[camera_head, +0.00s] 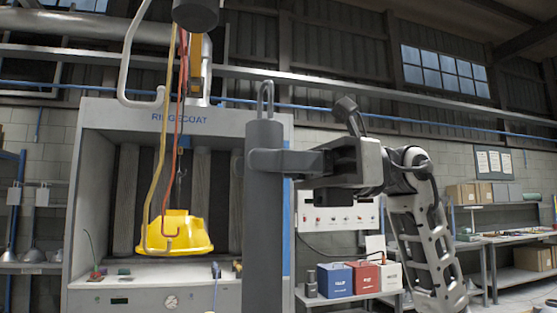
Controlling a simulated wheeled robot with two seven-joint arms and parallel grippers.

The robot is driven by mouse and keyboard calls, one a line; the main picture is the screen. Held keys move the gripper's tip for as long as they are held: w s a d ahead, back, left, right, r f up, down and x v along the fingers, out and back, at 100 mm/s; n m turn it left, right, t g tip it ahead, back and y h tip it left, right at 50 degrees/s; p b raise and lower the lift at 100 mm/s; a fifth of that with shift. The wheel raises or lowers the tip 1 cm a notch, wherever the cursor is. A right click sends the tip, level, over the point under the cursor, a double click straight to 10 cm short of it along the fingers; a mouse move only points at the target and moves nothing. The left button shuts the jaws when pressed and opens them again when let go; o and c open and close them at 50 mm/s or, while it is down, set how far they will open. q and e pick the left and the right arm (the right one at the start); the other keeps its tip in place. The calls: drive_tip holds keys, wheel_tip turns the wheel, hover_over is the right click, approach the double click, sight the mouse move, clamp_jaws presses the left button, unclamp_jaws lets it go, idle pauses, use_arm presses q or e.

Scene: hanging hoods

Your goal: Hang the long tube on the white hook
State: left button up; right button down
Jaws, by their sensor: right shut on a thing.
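The long tube (263,230) is a dark grey upright cylinder with a grey wire loop (265,92) on its top. Its lower end is cut off by the bottom of the view. My right gripper (284,162) is shut around the tube near its upper part, reaching in from the right. The white hook (126,62) is a thick J-shaped rod hanging at the upper left, its upturned tip (160,93) facing right. The loop is to the right of that tip, at about the same height in the picture, and apart from it. My left gripper is out of view.
A yellow hook (162,150) and a red hook (176,125) hang beside the white one, from a dark round hub (195,14). A yellow hood (185,232) shows behind them, before a grey booth (92,190). Shelves with boxes (335,281) stand at the right.

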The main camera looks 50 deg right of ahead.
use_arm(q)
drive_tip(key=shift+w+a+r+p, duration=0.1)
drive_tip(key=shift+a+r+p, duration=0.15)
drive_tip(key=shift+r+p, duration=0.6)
use_arm(e)
drive_tip(key=x, duration=0.6)
drive_tip(key=shift+w, duration=0.45)
use_arm(q)
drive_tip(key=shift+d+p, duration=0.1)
drive_tip(key=shift+p, duration=0.4)
use_arm(e)
drive_tip(key=shift+w+a, duration=0.15)
drive_tip(key=shift+a, duration=0.1)
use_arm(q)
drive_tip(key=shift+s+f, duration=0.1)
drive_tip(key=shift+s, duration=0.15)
use_arm(e)
drive_tip(key=shift+w+a, duration=0.1)
drive_tip(key=shift+a, duration=0.05)
